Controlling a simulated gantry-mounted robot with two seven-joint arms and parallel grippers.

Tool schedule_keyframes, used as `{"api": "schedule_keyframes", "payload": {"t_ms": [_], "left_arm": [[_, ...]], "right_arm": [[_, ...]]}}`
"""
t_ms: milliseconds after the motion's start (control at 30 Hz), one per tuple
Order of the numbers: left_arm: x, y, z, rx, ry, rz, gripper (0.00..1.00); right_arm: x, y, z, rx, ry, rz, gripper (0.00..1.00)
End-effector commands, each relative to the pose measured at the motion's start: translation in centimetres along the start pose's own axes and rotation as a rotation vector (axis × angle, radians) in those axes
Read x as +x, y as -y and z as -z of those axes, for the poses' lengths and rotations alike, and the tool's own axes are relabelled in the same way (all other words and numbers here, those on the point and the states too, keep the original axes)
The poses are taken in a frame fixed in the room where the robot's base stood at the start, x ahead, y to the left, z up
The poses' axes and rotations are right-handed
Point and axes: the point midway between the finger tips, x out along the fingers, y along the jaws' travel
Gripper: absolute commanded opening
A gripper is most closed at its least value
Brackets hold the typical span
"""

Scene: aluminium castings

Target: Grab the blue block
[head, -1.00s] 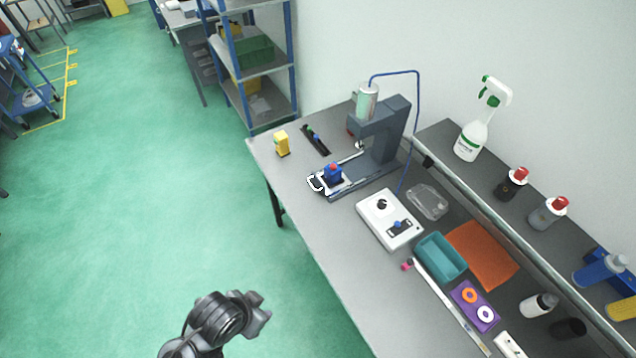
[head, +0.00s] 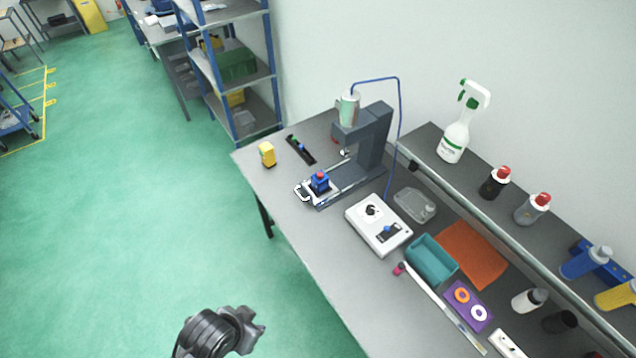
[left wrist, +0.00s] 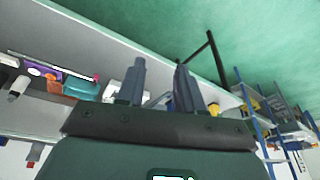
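My right gripper is not in view.
A small yellow object (head: 267,154) and a black strip (head: 301,149) lie beyond the press. A white control box (head: 377,226), a teal tray (head: 432,260) and a clear dish (head: 415,205) are nearby. A raised shelf (head: 475,205) holds bottles. The table's left front edge is clear.

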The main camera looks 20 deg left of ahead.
Motion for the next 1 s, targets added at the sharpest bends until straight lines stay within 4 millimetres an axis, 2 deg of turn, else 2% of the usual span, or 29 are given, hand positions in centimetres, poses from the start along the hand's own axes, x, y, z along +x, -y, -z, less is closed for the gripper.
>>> {"api": "schedule_keyframes", "payload": {"t_ms": [400, 733, 1000], "left_arm": [[0.01, 0.0, 0.0, 0.0, 0.0, 0.0, 0.38], [0.01, 0.0, 0.0, 0.0, 0.0, 0.0, 0.88], [0.04, 0.01, 0.0, 0.001, 0.001, 0.0, 0.89]], "right_arm": [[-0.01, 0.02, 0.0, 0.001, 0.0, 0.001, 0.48], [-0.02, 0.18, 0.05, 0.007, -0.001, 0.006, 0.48], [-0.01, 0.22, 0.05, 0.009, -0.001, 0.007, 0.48]]}}
